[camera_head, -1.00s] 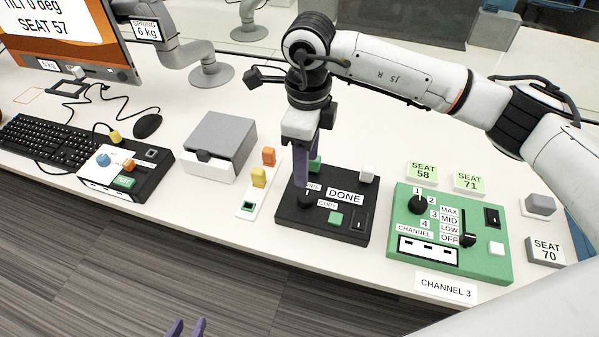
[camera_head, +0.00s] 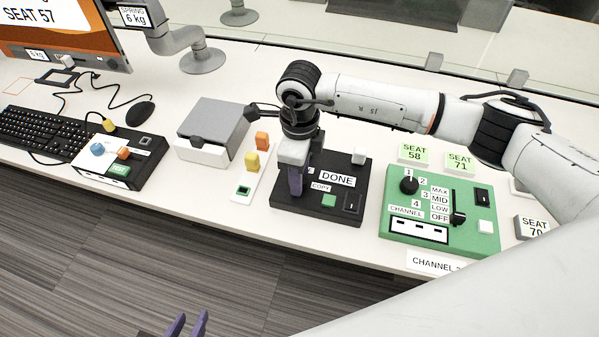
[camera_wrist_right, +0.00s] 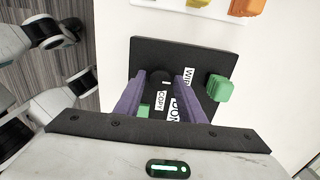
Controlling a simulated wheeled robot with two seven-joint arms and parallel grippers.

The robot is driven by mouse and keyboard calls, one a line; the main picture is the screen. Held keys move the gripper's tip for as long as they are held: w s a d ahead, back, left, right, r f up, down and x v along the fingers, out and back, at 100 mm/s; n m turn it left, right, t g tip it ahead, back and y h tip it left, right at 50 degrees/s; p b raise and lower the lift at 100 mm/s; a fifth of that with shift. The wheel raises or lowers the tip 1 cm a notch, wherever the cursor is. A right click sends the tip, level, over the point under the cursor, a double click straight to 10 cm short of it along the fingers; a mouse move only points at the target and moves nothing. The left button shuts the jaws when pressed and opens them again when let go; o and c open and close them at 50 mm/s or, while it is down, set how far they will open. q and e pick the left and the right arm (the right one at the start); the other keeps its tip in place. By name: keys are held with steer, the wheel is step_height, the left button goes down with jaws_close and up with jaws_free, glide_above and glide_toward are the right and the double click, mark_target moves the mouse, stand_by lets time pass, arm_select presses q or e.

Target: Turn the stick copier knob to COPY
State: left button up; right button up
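The stick copier (camera_head: 348,180) is a black box with DONE, WIPE and COPY labels, a green block and a white block. Its black knob (camera_wrist_right: 161,76) shows in the right wrist view between the two purple fingers of my right gripper (camera_wrist_right: 161,82). In the head view that gripper (camera_head: 296,188) points down at the box's left part, and its fingers hide the knob. The fingers are spread on either side of the knob; I cannot tell whether they touch it. My left gripper (camera_head: 190,320) is open and empty at the bottom edge, away from the table.
A green panel (camera_head: 400,232) with a dial and slider stands right of the copier. Left of it are a white strip (camera_head: 240,190) with orange and yellow blocks, a grey box (camera_head: 215,122) and another black-and-white device (camera_head: 150,165). The table's front edge is close.

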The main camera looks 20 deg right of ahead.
steer(key=c, duration=0.7)
arm_select(q)
steer(key=shift+s+f, duration=0.25)
steer(key=shift+s, duration=0.05)
arm_select(e)
steer(key=shift+o, duration=0.2)
arm_select(q)
steer(key=shift+f, duration=0.1)
arm_select(e)
steer(key=shift+m, duration=0.3)
steer(key=m+b, duration=0.1)
steer(key=m, duration=0.7)
steer(key=shift+m+b, duration=0.35)
steer(key=shift+m, duration=0.05)
arm_select(q)
steer(key=shift+f, duration=0.75)
arm_select(e)
steer(key=m, duration=0.4)
steer(key=shift+r, duration=0.1)
steer(key=shift+w+m, duration=0.1)
steer(key=shift+m, duration=0.3)
steer(key=o, duration=1)
